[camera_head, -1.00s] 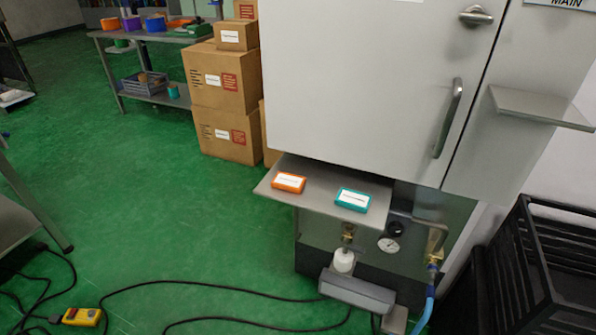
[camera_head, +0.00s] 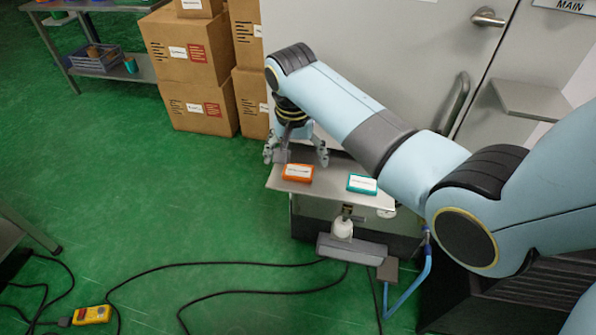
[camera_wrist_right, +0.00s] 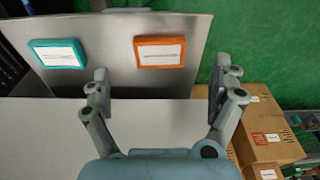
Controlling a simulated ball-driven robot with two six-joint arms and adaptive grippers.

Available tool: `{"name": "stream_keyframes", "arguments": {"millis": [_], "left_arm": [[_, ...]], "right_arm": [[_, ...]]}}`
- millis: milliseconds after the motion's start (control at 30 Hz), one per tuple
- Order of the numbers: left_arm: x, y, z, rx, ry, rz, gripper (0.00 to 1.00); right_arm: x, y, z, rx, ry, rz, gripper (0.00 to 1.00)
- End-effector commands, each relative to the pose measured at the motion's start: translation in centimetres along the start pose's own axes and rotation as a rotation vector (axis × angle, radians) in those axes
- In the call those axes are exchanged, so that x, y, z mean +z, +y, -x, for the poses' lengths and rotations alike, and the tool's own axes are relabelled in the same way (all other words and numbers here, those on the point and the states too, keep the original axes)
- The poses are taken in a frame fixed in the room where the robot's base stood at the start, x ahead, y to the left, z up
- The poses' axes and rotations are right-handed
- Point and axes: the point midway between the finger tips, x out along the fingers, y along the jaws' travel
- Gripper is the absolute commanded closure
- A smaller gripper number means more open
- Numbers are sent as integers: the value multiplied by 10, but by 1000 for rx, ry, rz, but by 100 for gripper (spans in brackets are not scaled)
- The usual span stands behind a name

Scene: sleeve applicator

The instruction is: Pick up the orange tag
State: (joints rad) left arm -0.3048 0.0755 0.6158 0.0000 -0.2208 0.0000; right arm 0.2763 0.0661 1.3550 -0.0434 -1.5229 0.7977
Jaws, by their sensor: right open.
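The orange tag (camera_head: 297,173) lies flat on a small metal shelf (camera_head: 330,194) and has a white label on top. A teal tag (camera_head: 362,184) lies to its right on the same shelf. My right gripper (camera_head: 296,157) is open and empty, just behind the orange tag and above the shelf's back part. In the right wrist view, the orange tag (camera_wrist_right: 160,51) lies beyond and between the spread fingers (camera_wrist_right: 160,80), with the teal tag (camera_wrist_right: 58,53) to the left. No contact with either tag shows. My left gripper is not in view.
The grey cabinet door (camera_head: 380,70) stands right behind the shelf. Cardboard boxes (camera_head: 192,65) are stacked to the left. A black cable runs over the green floor to a yellow device (camera_head: 91,314). A small side shelf (camera_head: 540,104) juts out at the right.

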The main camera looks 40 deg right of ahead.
Motion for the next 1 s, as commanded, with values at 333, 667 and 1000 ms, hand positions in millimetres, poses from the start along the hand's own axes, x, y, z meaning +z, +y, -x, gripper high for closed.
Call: {"name": "stream_keyframes", "arguments": {"millis": [333,667,1000], "left_arm": [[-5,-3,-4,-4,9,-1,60],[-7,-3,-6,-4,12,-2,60],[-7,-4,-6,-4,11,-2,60]], "right_arm": [[-6,0,-44,2,-1,0,6],[-6,0,-55,0,0,1,6],[-6,0,-55,0,0,1,46]]}}
